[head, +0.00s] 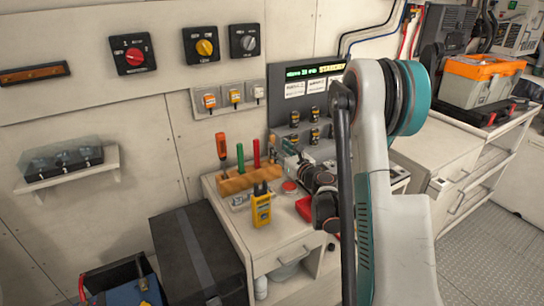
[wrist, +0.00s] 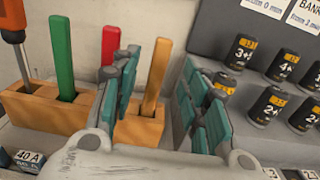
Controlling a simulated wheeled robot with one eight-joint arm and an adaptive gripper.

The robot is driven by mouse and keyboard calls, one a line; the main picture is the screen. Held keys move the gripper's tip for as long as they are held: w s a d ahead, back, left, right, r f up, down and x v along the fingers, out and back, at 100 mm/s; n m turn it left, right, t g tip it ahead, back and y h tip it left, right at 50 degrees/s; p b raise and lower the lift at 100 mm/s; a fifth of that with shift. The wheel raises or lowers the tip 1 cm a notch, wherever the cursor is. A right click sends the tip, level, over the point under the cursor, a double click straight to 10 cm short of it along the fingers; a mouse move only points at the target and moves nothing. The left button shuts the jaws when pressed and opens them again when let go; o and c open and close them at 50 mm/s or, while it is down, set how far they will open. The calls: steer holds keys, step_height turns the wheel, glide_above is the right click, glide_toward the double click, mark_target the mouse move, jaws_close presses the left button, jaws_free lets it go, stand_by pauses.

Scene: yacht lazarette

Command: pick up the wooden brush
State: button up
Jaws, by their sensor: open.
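A wooden holder (wrist: 38,115) stands on the counter with tools upright in its slots; it also shows in the head view (head: 236,184). A plain wooden handle (wrist: 154,80) stands in its right-end slot and looks like the wooden brush; no bristles are visible. My gripper (wrist: 159,88) is open, with teal-padded fingers. In the wrist view the wooden handle shows between the two fingers, nearer the left one. I cannot tell how far beyond the fingertips it is. In the head view my gripper (head: 287,158) is just right of the holder, and the brush is hard to make out.
Green (wrist: 63,60) and red (wrist: 110,45) handles and an orange screwdriver (wrist: 13,30) stand left of the wooden handle. Several black labelled cylinders (wrist: 240,50) stand at right. A yellow meter (head: 261,208) stands in front of the holder.

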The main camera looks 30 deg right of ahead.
mark_target(273, 141)
steer(key=shift+w+a+r+b, duration=0.15)
steer(key=shift+w+b, duration=0.35)
steer(key=shift+w, duration=1.1)
steer(key=shift+w+r+b, duration=0.1)
steer(key=shift+w+b, duration=0.4)
steer(key=shift+w, duration=1.05)
jaws_close()
